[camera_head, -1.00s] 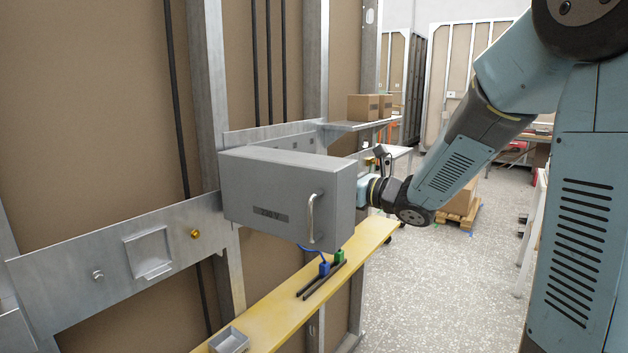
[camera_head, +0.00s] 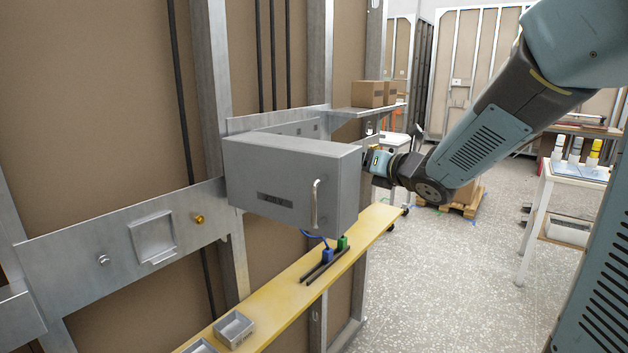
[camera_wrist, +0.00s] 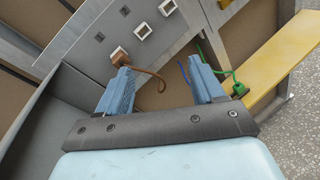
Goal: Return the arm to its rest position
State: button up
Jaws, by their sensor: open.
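My arm (camera_head: 487,142) reaches from the upper right of the head view down to the grey box. My gripper (camera_wrist: 159,67) is open in the wrist view, its two blue fingers apart with nothing between them. In the head view the box's right side hides its fingertips. A brown plug (camera_wrist: 121,57) with a brown cable sits at a square socket on the metal panel, just beyond the left finger. The right finger is near a blue cable and a green plug (camera_wrist: 239,90).
The grey box (camera_head: 285,175) with a handle juts from the wall close to my gripper. Below it, a yellow shelf (camera_head: 275,295) carries blue and green plugs, dark rods and grey trays. A white table (camera_head: 580,172) stands at right. Speckled floor (camera_head: 430,270) between is clear.

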jog(key=s+d+m+g+h, duration=0.2)
jog(key=s+d+m+h, duration=0.9)
jog(key=m, duration=1.1)
jog(key=s+f+m+g+y, duration=0.1)
jog(key=s+f+m+g, duration=0.1)
jog(key=s+m, duration=0.5)
jog(key=s+f+m+g+y, duration=0.1)
jog(key=s+m+g, duration=0.3)
jog(key=s+m, duration=0.4)
jog(key=shift+s+f, duration=0.45)
jog(key=shift+s, duration=0.8)
